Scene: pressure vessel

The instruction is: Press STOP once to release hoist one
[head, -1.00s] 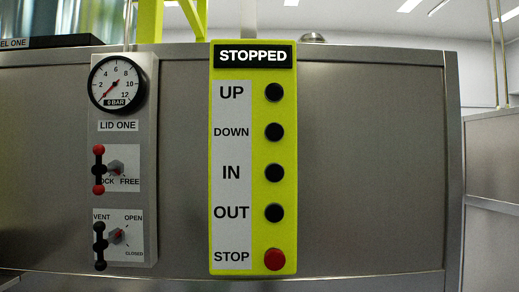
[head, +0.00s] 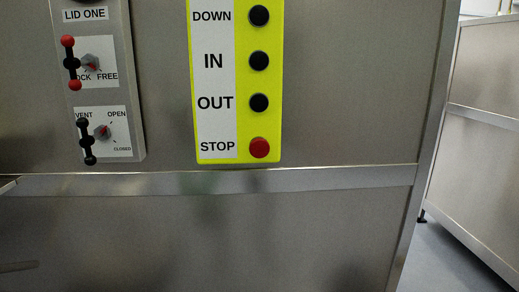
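The red STOP button (head: 259,148) is at the bottom of the yellow hoist control panel (head: 274,122), beside its STOP label. Above it are the black OUT button (head: 259,103), IN button (head: 259,61) and DOWN button (head: 259,15). The panel's upper part, with the status display, is outside the frame. My gripper is not in the head view, and nothing touches the panel.
Left of it, the grey LID ONE panel (head: 137,140) carries a red-ended lock handle (head: 70,62) and a black vent handle (head: 86,141). A metal ledge (head: 300,180) runs below both. Grey floor (head: 450,265) shows at lower right, before another metal cabinet (head: 490,150).

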